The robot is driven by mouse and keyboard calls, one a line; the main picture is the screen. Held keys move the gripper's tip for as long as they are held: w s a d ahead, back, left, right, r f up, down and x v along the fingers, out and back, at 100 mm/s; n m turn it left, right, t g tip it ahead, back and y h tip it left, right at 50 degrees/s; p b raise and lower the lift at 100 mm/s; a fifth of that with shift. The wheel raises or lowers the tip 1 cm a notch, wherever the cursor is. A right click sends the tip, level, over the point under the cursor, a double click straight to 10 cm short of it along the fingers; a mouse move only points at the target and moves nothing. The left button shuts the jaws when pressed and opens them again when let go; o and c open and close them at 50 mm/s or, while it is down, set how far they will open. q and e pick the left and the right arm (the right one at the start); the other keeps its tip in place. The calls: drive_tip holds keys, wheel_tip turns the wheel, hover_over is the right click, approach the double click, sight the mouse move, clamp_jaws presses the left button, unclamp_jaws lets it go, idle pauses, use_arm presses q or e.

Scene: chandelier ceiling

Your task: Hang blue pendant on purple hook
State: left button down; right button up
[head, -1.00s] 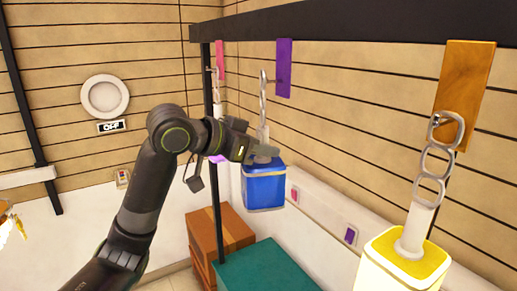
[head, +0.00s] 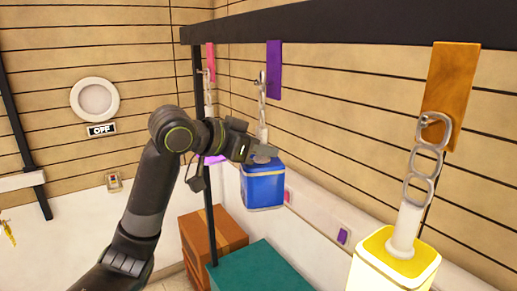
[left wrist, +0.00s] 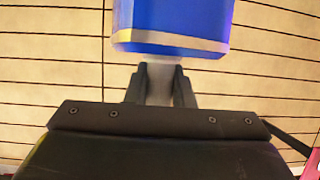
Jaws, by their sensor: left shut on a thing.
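The blue pendant (head: 263,186) hangs upright, with a pale stem and a metal chain (head: 262,100) rising above its blue box. My left gripper (head: 262,153) is shut on the stem just above the box. In the left wrist view the fingers (left wrist: 160,88) close on the pale stem beside the blue box (left wrist: 172,22). The purple hook's plate (head: 274,70) hangs from the dark bar, with a small peg on its left side. The chain's top link is beside or overlapping the peg; I cannot tell whether it is around it. My right gripper is not in view.
A lit yellow pendant (head: 393,265) hangs by its chain at the orange hook (head: 451,90). A pink hook (head: 210,58) with another pendant is farther back. The dark bar (head: 330,25) runs above. A teal box (head: 262,270) and brown box (head: 215,235) stand below.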

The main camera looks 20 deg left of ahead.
use_arm(q)
drive_tip(key=shift+w+d, duration=0.3)
drive_tip(key=shift+f, duration=0.1)
drive_tip(key=shift+f, duration=0.6)
idle(0.6)
drive_tip(key=c, duration=0.5)
unclamp_jaws()
idle(0.5)
